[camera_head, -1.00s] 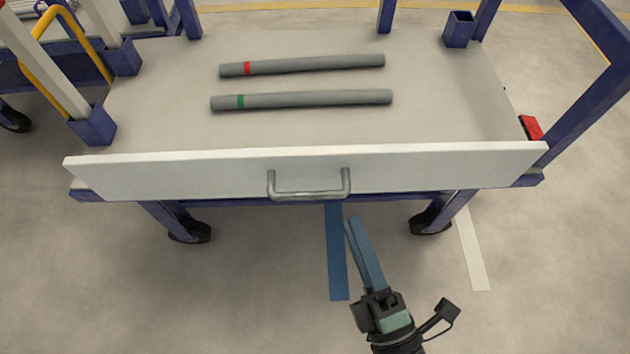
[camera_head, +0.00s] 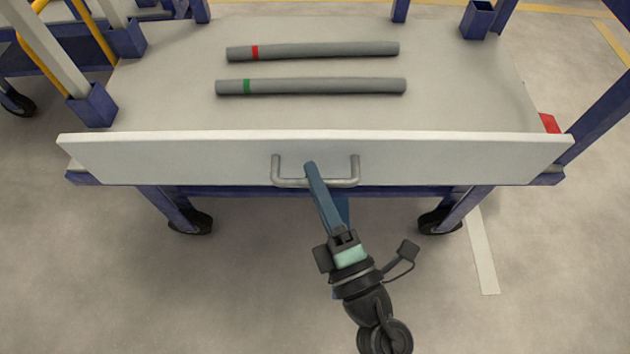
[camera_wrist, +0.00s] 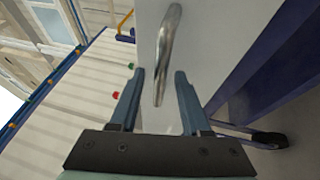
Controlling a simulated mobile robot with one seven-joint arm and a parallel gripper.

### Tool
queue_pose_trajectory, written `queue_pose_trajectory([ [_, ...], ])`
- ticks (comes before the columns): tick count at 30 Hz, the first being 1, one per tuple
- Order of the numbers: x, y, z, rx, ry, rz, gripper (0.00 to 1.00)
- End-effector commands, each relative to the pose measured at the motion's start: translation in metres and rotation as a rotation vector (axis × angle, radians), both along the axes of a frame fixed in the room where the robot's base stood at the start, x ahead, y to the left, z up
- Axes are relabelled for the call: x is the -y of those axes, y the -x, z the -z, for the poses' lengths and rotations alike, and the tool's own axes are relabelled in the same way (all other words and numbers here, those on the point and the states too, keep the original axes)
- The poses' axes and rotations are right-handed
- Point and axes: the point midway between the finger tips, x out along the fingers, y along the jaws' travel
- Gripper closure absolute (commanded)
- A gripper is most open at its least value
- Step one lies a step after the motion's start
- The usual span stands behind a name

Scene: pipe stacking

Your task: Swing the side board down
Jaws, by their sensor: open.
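The white side board (camera_head: 200,160) stands upright along the near edge of the cart, with a grey metal handle (camera_head: 288,182) on its outer face. My gripper (camera_head: 311,168) is in front of the board, its fingers overlapping the handle's middle in the head view. In the wrist view, my gripper (camera_wrist: 159,74) is open, and the handle (camera_wrist: 165,60) runs lengthwise between and beyond the two fingertips. The board (camera_wrist: 205,35) fills the middle behind it. I cannot tell whether the fingers touch the handle.
Two grey pipes, one with a red band (camera_head: 320,50) and one with a green band (camera_head: 320,86), lie on the cart's deck (camera_head: 160,75). Blue posts and frame surround it. The floor (camera_head: 520,250) in front is clear apart from tape strips.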

Motion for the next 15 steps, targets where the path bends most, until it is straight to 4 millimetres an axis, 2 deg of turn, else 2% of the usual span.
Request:
queue_pose_trajectory([
  [11,-0.0019,-0.0051,-0.0017,0.001,-0.001,0.001,0.55],
  [15,-0.0019,-0.0049,-0.0016,0.001,-0.001,0.001,0.80],
])
